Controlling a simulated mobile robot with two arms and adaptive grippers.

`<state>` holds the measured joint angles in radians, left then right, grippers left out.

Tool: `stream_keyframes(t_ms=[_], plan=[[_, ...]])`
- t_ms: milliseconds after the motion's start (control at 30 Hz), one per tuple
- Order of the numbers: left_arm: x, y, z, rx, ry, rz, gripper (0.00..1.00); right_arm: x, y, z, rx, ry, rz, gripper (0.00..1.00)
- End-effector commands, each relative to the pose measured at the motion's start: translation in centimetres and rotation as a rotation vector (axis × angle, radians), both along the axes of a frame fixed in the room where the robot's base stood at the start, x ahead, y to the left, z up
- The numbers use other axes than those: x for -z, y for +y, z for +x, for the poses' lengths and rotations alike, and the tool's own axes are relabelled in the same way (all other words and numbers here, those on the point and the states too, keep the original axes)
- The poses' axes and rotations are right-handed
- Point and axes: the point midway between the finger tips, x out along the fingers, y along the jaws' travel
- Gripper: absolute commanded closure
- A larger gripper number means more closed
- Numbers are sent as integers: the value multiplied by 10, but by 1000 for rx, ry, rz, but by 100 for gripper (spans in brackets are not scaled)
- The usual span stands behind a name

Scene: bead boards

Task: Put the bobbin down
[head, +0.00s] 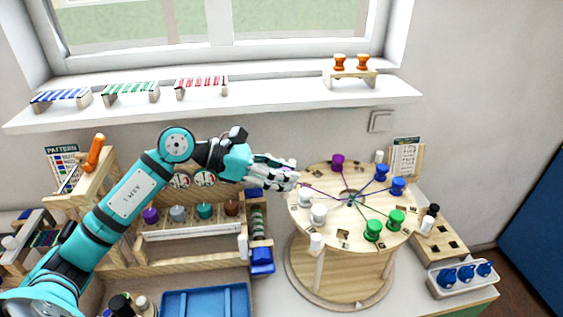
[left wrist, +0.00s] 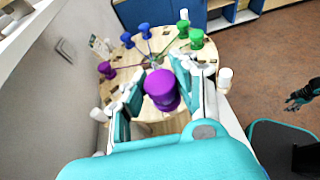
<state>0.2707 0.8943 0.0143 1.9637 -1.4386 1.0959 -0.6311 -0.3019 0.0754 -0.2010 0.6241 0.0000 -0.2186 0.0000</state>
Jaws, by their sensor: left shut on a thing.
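My left gripper (head: 287,176) is at the left edge of the round wooden braiding disc (head: 345,178). In the left wrist view its fingers are shut on a purple bobbin (left wrist: 162,88), mostly hidden by the fingers in the head view. A purple thread runs from it toward the disc's centre hole. Another purple bobbin (head: 338,161) stands at the disc's back edge. Two blue bobbins (head: 397,186) stand at the right and two green bobbins (head: 373,230) at the front right. A dark gripper, apparently my right one (left wrist: 303,94), shows in the left wrist view, away from the disc.
White bobbins (head: 318,213) stand on the disc's left side, close to my left gripper. A wooden rack (head: 190,233) with several spools is left of the disc, behind a blue tray (head: 205,300). A white holder (head: 462,283) with blue spools is at right.

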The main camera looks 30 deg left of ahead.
Motion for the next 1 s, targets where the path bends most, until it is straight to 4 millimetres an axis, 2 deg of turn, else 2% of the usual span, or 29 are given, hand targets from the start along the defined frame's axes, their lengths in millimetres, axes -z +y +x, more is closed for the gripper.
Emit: stream_keyframes(t_ms=[100, 267, 367, 600, 800, 1000], plan=[[12, -7, -13, -3, 4, 0, 100, -1, 0, 10, 0, -16, 1, 60], [28, -17, -31, -9, 5, 0, 100, -1, -1, 15, -1, -21, -1, 60], [38, -23, -43, -13, 5, -1, 100, 0, -3, 11, -1, -14, -3, 60], [68, -41, -76, -24, 6, -1, 100, 1, -5, -11, 0, 19, -7, 60], [90, -56, -102, -35, 2, -4, 100, 1, -7, -8, 0, 15, -10, 60], [85, -55, -97, -37, -10, -7, 100, 0, -6, -1, 0, 2, -8, 60]])
